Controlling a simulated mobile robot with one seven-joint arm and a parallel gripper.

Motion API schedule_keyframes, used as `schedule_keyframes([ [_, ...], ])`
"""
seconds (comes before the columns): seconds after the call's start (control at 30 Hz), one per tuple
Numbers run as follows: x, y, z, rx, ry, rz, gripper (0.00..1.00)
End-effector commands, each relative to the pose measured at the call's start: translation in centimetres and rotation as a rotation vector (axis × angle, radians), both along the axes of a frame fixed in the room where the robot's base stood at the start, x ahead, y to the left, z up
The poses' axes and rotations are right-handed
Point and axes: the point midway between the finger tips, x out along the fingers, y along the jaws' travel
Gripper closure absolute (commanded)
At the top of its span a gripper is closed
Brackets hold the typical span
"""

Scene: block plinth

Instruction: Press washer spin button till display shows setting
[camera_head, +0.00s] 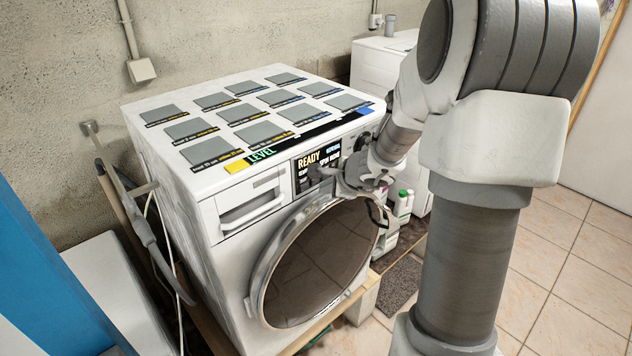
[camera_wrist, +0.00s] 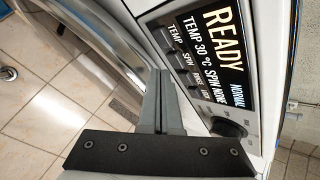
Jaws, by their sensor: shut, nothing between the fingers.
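The white washer (camera_head: 190,205) stands against the wall, with its control panel at the top of its front. The dark display (camera_head: 304,180) is partly hidden by my arm in the head view. In the wrist view the display (camera_wrist: 212,62) reads READY, NORMAL, TEMP 30 °C and SPIN NONE. A row of small buttons runs along the display, with labels including TEMP and SPIN. The spin button (camera_wrist: 176,62) is second in the row. My gripper (camera_wrist: 160,73) is shut and empty, its fingertips just beside the spin button. I cannot tell whether they touch it.
A round dial (camera_wrist: 228,128) sits at the end of the button row. The round door (camera_head: 320,255) is below the panel. Several grey pads lie on the washer's top beside a LEVEL strip (camera_head: 300,139). Bottles (camera_head: 402,205) stand to the right; tiled floor (camera_head: 560,290) is open there.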

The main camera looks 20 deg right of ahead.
Motion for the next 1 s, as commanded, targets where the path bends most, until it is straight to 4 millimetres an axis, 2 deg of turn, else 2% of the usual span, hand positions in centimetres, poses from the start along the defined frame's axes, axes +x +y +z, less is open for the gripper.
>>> schedule_keyframes([
  [1.0, 0.82, 0.3, 0.0, 0.0, 0.0, 0.0, 1.0],
])
